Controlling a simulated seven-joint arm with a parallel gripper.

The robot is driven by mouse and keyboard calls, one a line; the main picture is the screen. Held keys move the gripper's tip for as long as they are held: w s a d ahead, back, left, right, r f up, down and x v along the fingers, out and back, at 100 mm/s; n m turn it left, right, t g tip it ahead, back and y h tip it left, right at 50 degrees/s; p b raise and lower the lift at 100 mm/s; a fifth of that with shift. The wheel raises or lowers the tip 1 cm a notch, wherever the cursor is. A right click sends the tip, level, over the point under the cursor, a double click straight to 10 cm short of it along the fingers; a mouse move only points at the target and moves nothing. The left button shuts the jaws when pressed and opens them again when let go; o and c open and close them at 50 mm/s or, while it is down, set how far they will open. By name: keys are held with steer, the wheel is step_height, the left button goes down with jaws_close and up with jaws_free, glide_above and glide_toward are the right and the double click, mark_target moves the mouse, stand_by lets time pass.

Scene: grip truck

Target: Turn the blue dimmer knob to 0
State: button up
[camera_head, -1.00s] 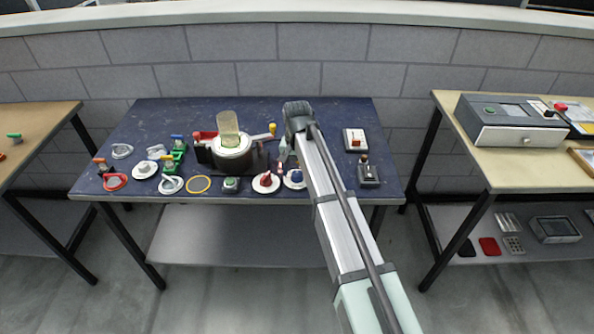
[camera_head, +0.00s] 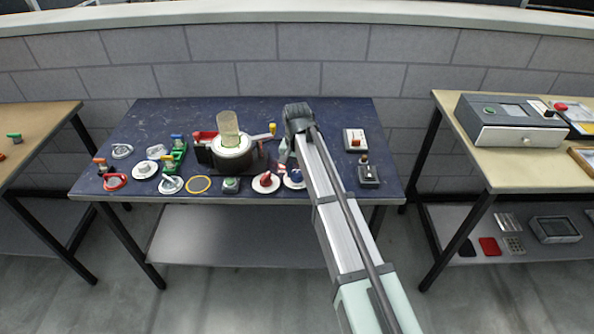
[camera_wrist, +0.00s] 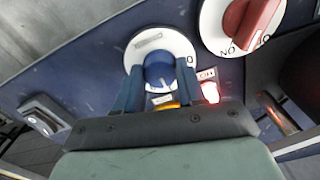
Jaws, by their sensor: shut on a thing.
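The blue dimmer knob (camera_wrist: 158,70) sits on a round white dial plate (camera_wrist: 150,40) in the wrist view. A "0" mark shows at the plate's right side. My gripper (camera_wrist: 158,78) has its two blue fingers on either side of the knob and is shut on it. In the head view the blue knob (camera_head: 297,175) and its white plate (camera_head: 290,184) are partly covered by my arm. My gripper's fingers are mostly hidden there. The knob's pointer is not clear.
A red knob on a white plate (camera_head: 265,182) lies just left of the blue one. A glowing red light (camera_wrist: 210,92) is beside the right finger. A green button (camera_head: 231,184) and yellow ring (camera_head: 198,184) are farther left. Switch boxes (camera_head: 368,175) stand to the right on the blue table.

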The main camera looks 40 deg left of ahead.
steer(key=shift+n, duration=0.3)
steer(key=n, duration=0.3)
steer(key=shift+n, duration=0.4)
steer(key=n, duration=0.3)
steer(key=shift+n, duration=0.3)
steer(key=n, duration=0.4)
steer(key=shift+n, duration=2.1)
steer(key=o, duration=1)
steer(key=shift+o, duration=0.2)
